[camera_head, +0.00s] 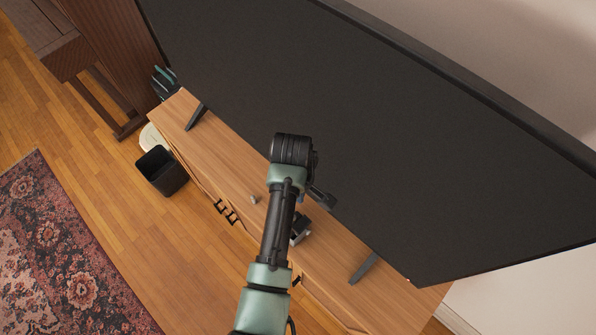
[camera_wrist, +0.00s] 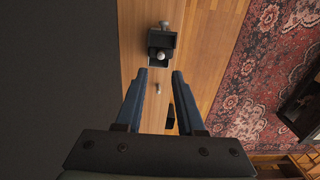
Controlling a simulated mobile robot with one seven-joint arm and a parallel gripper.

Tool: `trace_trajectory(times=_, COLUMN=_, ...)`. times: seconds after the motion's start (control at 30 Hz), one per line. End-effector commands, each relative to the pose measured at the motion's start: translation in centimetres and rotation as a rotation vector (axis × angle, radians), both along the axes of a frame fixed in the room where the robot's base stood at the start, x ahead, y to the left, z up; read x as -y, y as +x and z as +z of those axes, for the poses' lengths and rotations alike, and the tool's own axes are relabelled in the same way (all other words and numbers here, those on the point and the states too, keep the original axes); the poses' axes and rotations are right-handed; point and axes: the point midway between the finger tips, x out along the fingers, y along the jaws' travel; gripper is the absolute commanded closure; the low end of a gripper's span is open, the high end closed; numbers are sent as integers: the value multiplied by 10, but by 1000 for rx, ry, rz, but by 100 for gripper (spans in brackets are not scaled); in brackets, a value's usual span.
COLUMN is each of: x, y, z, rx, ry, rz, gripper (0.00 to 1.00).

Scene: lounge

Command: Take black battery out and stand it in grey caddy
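My gripper (camera_wrist: 160,72) is open and empty, its two blue fingers apart above the wooden console; my arm largely hides it in the head view. Ahead of the fingertips, a small dark grey open box (camera_wrist: 161,39) stands on the console, partly behind my arm in the head view (camera_head: 301,226). A round light-grey end (camera_wrist: 159,57) shows in or at its near side. I cannot tell whether this is part of a battery. A small pale upright piece (camera_wrist: 157,88) is on the console below the fingertips, also seen in the head view (camera_head: 254,200). No black battery is clearly identifiable.
A large dark television (camera_head: 400,140) stands on feet along the back of the console (camera_head: 225,160). A grey piece (camera_wrist: 164,25) is beyond the small box. A black bin (camera_head: 161,171) stands on the floor. The patterned rug (camera_head: 65,250) lies in front.

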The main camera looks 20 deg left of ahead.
Motion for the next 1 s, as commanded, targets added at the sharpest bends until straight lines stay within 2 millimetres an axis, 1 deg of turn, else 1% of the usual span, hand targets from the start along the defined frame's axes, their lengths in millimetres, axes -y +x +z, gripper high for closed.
trace_trajectory(times=0.8, x=0, y=1, z=-74, rx=2, ry=0, rz=-3, gripper=62)
trace_trajectory(times=1.0, x=0, y=1, z=-86, rx=1, ry=1, rz=-3, gripper=62)
